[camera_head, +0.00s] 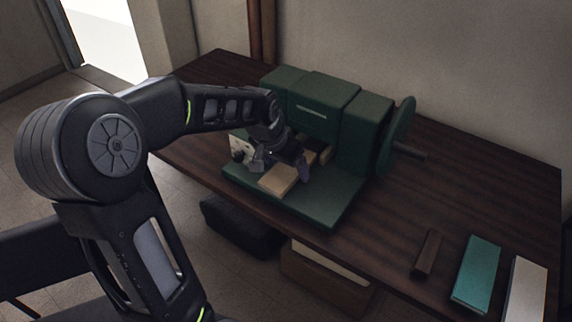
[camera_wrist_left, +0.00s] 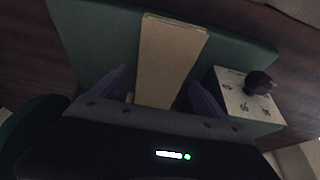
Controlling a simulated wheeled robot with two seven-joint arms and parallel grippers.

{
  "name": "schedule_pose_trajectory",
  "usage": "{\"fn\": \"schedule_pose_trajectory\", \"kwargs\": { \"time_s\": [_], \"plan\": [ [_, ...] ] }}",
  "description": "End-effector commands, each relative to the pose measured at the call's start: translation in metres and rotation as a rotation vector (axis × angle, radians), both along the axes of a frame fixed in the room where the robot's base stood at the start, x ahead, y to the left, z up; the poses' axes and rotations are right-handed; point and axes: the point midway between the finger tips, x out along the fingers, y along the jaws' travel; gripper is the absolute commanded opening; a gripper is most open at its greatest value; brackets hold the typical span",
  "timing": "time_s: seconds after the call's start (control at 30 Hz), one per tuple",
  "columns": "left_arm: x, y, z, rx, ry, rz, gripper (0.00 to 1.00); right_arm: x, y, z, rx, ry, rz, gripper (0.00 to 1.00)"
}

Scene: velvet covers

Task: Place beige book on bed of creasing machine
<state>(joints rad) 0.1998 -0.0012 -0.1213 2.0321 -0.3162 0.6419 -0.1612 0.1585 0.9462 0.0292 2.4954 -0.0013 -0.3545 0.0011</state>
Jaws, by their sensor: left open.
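The green creasing machine (camera_head: 325,105) stands on the dark wooden table. The beige book (camera_head: 279,181) lies on its flat green bed (camera_head: 326,204), with one end toward the bed's front edge. My left gripper (camera_head: 281,167) is over the bed at the book, open, with a finger on each side of it. In the left wrist view the book (camera_wrist_left: 168,60) runs between the two purple fingers (camera_wrist_left: 157,92), with gaps showing beside it; the far end of the book is hidden by the gripper body. My right gripper is not in view.
A handwheel (camera_head: 396,137) with a handle sticks out at the machine's right. A white panel with a black knob (camera_wrist_left: 260,83) sits beside the bed. A brown block (camera_head: 427,254), a teal book (camera_head: 476,272) and a white book (camera_head: 526,290) lie at the table's right front.

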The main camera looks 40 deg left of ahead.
Motion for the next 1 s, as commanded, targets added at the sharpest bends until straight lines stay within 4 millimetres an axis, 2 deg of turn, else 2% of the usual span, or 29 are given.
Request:
{"fn": "schedule_pose_trajectory", "kwargs": {
  "time_s": [0.17,0.5,0.63,0.8,1.0],
  "plan": [
    [-0.005,0.0,0.017,0.001,-0.004,0.0,0.85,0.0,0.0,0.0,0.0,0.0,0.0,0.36],
    [-0.031,0.0,0.08,0.001,-0.006,0.0,0.85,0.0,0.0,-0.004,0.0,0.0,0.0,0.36],
    [-0.04,-0.001,0.099,0.001,-0.004,0.0,0.85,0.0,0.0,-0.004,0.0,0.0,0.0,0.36],
    [-0.045,-0.001,0.112,0.0,-0.001,0.0,0.85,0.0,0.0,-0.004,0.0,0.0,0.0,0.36],
    [-0.046,-0.001,0.113,0.0,0.0,0.0,0.85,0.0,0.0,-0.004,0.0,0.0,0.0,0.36]
  ]
}}
